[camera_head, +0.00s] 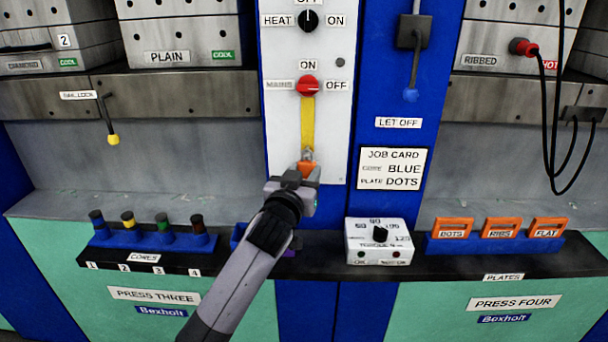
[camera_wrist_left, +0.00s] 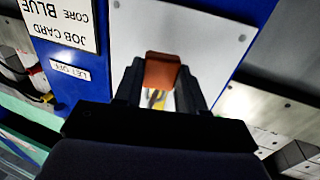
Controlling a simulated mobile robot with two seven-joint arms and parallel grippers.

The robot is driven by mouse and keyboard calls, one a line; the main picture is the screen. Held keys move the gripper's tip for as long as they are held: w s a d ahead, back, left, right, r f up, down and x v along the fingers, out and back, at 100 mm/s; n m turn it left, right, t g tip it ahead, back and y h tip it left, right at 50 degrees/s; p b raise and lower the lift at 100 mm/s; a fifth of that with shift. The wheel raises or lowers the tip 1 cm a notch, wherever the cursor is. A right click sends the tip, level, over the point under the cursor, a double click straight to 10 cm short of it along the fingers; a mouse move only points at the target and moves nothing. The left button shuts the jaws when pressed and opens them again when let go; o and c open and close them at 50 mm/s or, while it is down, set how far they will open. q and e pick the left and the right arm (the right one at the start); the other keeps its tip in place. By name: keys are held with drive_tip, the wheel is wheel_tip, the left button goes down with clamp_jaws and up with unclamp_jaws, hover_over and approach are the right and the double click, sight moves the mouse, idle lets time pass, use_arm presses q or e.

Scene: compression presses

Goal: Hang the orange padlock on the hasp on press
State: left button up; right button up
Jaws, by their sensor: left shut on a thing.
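My left gripper (camera_head: 298,177) is shut on the orange padlock (camera_head: 306,167), in front of the white switch panel. The padlock's grey shackle (camera_head: 307,154) points up and meets the lower end of the yellow hasp strip (camera_head: 307,124) in the picture. I cannot tell whether the shackle is through the hasp or only in front of it. The strip hangs below the red mains switch (camera_head: 308,86). In the left wrist view the padlock (camera_wrist_left: 162,70) sits between my fingers (camera_wrist_left: 160,88), with a bit of yellow (camera_wrist_left: 156,99) behind it. My right gripper is out of view.
A black shelf (camera_head: 330,266) runs below, with a blue core rack (camera_head: 150,240) at left, a white timer box (camera_head: 378,241) at centre and orange plates (camera_head: 501,228) at right. A black lead (camera_head: 550,120) hangs at right. The job card (camera_head: 392,168) is beside the panel.

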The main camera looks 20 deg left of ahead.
use_arm(q)
drive_tip(key=o, duration=1)
drive_tip(key=shift+s, duration=3.6)
drive_tip(key=s+f+m+g+h, duration=0.1)
drive_tip(key=s+f+g, duration=0.1)
drive_tip(key=s+f, duration=0.7)
drive_tip(key=s+f+g+p, duration=0.1)
drive_tip(key=s+f+g, duration=0.2)
drive_tip(key=s+f, duration=0.6)
drive_tip(key=s+a+f+m+g+h+p, duration=0.1)
drive_tip(key=s+f+g, duration=0.1)
drive_tip(key=s+f, duration=0.8)
drive_tip(key=shift+m+g+h, duration=0.3)
drive_tip(key=shift+w, duration=0.1)
